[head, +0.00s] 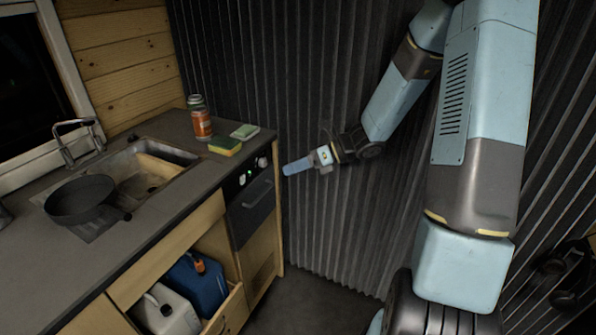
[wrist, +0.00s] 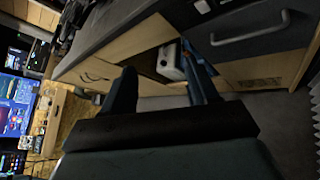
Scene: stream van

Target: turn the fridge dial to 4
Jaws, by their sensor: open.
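The fridge (head: 255,207) is a dark front with a bar handle, set in the counter's right end. Its dial (head: 263,162) is a small pale knob at the right of the panel above the handle. Its setting is too small to read. My gripper (head: 290,168) is just right of the panel, apart from the dial, with nothing held. In the wrist view my gripper (wrist: 160,75) shows two spread fingers. The fridge handle (wrist: 250,32) is at the upper right there, and a pale knob (wrist: 203,6) shows at the top edge.
A can (head: 201,122), a sponge (head: 224,146) and a pale green block (head: 244,131) stand on the counter above the fridge. A pan (head: 80,200) sits by the sink. A corrugated wall (head: 330,240) is close behind my gripper.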

